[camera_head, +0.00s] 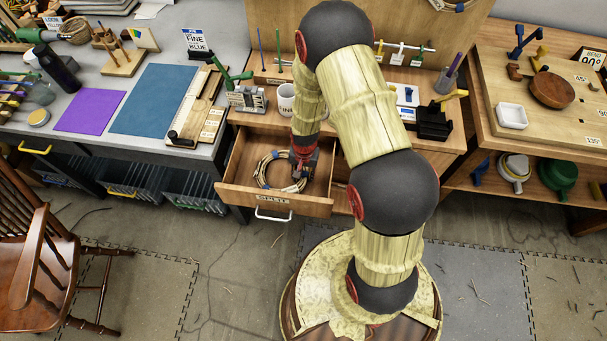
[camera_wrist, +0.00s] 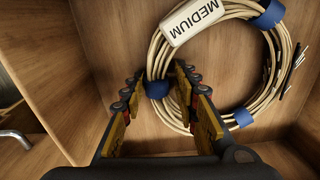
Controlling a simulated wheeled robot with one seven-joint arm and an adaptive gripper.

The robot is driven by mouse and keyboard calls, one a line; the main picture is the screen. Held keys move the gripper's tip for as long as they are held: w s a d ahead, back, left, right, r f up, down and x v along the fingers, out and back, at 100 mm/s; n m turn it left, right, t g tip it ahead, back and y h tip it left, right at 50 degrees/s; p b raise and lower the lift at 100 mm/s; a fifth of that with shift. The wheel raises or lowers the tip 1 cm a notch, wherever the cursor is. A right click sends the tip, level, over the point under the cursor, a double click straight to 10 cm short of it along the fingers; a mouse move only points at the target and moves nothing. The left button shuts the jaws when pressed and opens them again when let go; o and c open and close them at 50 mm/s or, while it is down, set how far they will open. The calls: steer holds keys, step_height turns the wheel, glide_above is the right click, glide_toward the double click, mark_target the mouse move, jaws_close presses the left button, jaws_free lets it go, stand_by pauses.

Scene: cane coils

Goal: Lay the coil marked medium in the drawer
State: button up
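The coil marked medium (camera_head: 257,172) lies in the open drawer (camera_head: 308,207), whose front is labelled SPLIT. In the wrist view the tan cane coil (camera_wrist: 276,62) has a white MEDIUM tag and several blue bands, and rests on the drawer's wooden floor (camera_wrist: 218,72). My gripper (camera_head: 303,170) reaches down into the drawer at the coil's right side. In the wrist view my gripper (camera_wrist: 160,82) is open, its fingers apart. The coil's near side with a blue band shows between the fingertips, with clear gaps beside it. Part of the coil is hidden behind a finger.
Drawer walls stand close around my gripper. A white mug (camera_head: 286,98) stands on the bench above the drawer. A wooden chair (camera_head: 40,260) is at the left. Another coil (camera_head: 455,5) hangs on the back board. The floor before the drawer is mostly clear.

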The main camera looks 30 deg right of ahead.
steer(key=o, duration=0.5)
step_height(320, 180, up, 12)
steer(key=shift+s, duration=0.2)
stand_by(0.4)
stand_by(0.5)
